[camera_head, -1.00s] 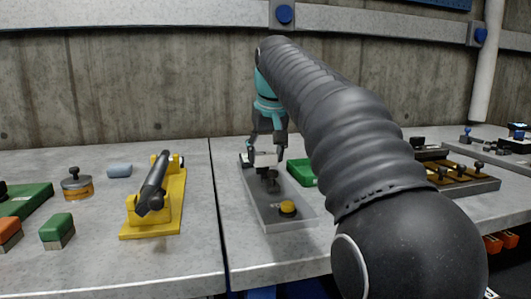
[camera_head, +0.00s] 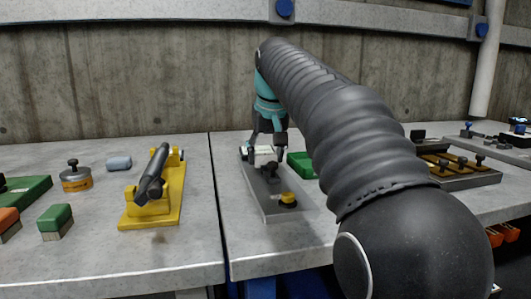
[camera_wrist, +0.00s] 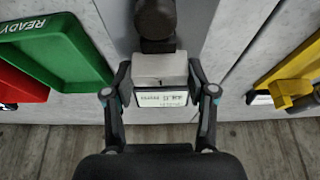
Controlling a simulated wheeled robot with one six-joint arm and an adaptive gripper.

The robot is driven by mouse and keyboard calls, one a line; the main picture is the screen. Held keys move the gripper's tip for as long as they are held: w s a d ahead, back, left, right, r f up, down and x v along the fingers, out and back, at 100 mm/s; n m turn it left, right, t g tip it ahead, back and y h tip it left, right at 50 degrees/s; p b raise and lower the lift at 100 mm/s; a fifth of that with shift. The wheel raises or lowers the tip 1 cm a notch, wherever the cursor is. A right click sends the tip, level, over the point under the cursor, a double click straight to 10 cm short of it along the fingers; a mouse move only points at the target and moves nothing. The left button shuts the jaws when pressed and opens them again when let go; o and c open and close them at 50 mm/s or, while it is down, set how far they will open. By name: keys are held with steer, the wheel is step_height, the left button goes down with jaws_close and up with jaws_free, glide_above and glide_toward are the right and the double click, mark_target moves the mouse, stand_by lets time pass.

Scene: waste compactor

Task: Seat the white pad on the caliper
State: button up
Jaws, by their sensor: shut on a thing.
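My gripper (camera_head: 267,147) reaches down over the far end of a grey fixture plate (camera_head: 262,201). Its fingers are shut on the two sides of the white pad (camera_head: 264,154). I cannot tell whether pad and caliper touch.
A yellow stand (camera_head: 152,205) holds a dark cylinder on the left. The bench front is clear.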

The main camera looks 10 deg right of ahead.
steer(key=shift+f, duration=0.5)
steer(key=o, duration=1.4)
steer(key=shift+c, duration=0.2)
steer(key=shift+r, duration=0.15)
steer(key=v, duration=1.1)
steer(key=shift+s+r, duration=0.15)
steer(key=shift+r, duration=0.25)
